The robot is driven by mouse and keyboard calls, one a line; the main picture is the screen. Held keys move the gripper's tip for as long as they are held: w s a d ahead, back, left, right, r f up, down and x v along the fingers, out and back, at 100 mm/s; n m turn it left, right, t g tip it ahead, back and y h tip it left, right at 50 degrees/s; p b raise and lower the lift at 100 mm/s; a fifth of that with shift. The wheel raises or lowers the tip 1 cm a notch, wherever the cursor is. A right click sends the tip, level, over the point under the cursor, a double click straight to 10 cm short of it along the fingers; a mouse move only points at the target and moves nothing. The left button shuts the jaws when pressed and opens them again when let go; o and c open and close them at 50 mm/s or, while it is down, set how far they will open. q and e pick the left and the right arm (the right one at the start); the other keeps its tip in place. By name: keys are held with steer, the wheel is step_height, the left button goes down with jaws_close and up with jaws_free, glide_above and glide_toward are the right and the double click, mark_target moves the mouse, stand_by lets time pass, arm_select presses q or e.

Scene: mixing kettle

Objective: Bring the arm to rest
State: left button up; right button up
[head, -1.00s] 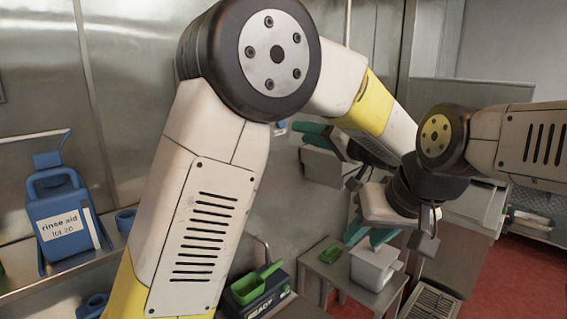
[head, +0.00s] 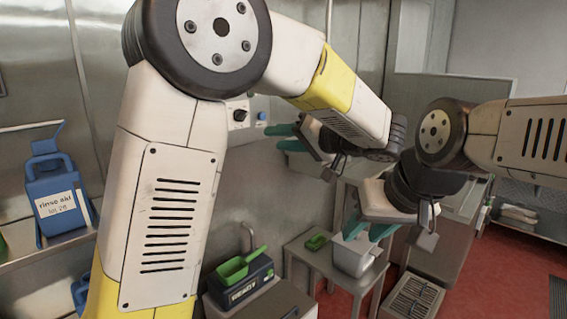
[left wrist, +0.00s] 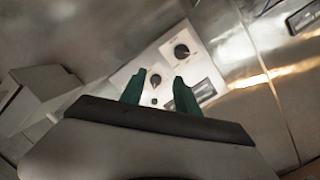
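My left arm comes in from the left, bent high in the head view. Its gripper (head: 284,137) points left, with its teal fingers apart and nothing between them. The left wrist view also shows the two fingers (left wrist: 158,92) apart and empty, in front of a wall control panel (left wrist: 172,58) with dark knobs. I cannot tell whether they touch the panel. My right gripper (head: 367,230) points down, its teal fingers apart, above a pale container (head: 353,258). I see nothing held in it.
A blue rinse aid jug (head: 57,205) stands on a steel shelf at left. A green scoop (head: 240,266) rests on a dark READY device (head: 238,290). A small green item (head: 317,242) lies on the side table (head: 312,260). Red floor (head: 490,275) is open at right.

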arm_select(q)
steer(key=s+a+f+g+h, duration=0.3)
steer(key=s+a+f, duration=0.15)
steer(key=a, duration=0.35)
steer(key=s+a+f+g+h, duration=0.25)
steer(key=s+a+f, duration=0.2)
steer(key=a, duration=0.25)
steer(key=s+d+f+t+h, duration=0.1)
steer(key=s+h, duration=0.7)
steer(key=s, duration=0.4)
steer(key=shift+s+d+f+m+h, duration=0.15)
steer(key=shift+s+f+m+h, duration=0.1)
steer(key=shift+f+m+h, duration=0.1)
